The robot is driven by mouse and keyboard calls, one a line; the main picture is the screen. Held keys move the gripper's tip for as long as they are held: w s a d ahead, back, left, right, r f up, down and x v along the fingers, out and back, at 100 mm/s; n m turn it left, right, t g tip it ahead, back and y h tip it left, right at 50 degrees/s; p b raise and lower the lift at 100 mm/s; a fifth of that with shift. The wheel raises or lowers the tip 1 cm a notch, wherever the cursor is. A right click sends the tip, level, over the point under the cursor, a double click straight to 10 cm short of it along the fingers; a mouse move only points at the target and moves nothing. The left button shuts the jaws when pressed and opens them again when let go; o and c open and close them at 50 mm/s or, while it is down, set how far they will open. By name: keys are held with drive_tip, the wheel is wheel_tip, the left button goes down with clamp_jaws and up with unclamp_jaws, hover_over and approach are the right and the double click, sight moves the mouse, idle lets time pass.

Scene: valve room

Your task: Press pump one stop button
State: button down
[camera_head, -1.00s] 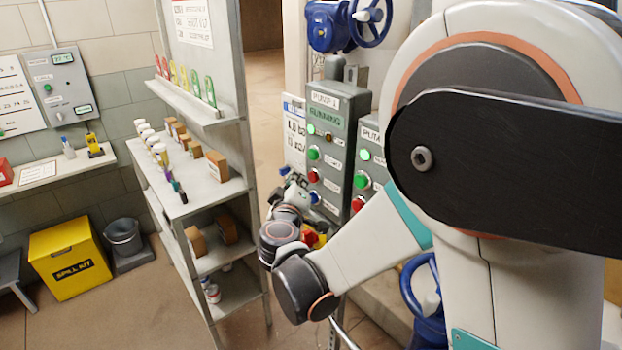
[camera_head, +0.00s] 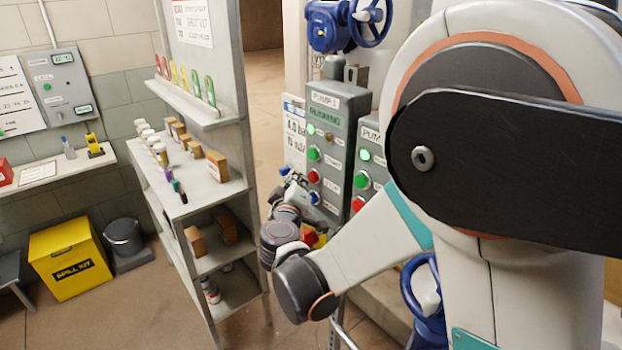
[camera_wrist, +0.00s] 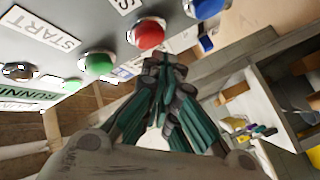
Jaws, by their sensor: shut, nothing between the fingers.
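The grey pump one panel (camera_head: 336,108) stands right of the shelf unit in the head view, with green, red and blue buttons down its front. The red stop button (camera_head: 313,176) also shows in the wrist view (camera_wrist: 148,34), between a green button (camera_wrist: 98,63) and a blue button (camera_wrist: 206,42). My gripper (camera_wrist: 166,62) is shut and empty, its fingertips close to the red button. I cannot tell whether they touch it. In the head view the fingers are small and hard to make out beside the panel.
A second panel (camera_head: 369,140) with similar buttons stands just to the right, partly behind my arm. The shelf unit (camera_head: 205,215) with bottles and boxes is at the left of my wrist. A blue handwheel (camera_head: 371,22) is above the panels.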

drive_tip(key=shift+d, duration=0.15)
drive_tip(key=shift+w+d, duration=0.15)
drive_tip(key=shift+w, duration=0.05)
drive_tip(key=shift+w+d, duration=0.25)
drive_tip(key=shift+d, duration=0.15)
idle(0.8)
drive_tip(key=shift+a, duration=0.1)
drive_tip(key=shift+s+a+b, duration=0.3)
drive_tip(key=shift+s+a, duration=0.2)
drive_tip(key=shift+a, duration=0.1)
drive_tip(key=shift+a, duration=0.1)
drive_tip(key=s+a, duration=0.1)
drive_tip(key=a, duration=0.1)
drive_tip(key=s+a, duration=0.1)
drive_tip(key=a, duration=0.1)
drive_tip(key=shift+s, duration=0.4)
idle(0.8)
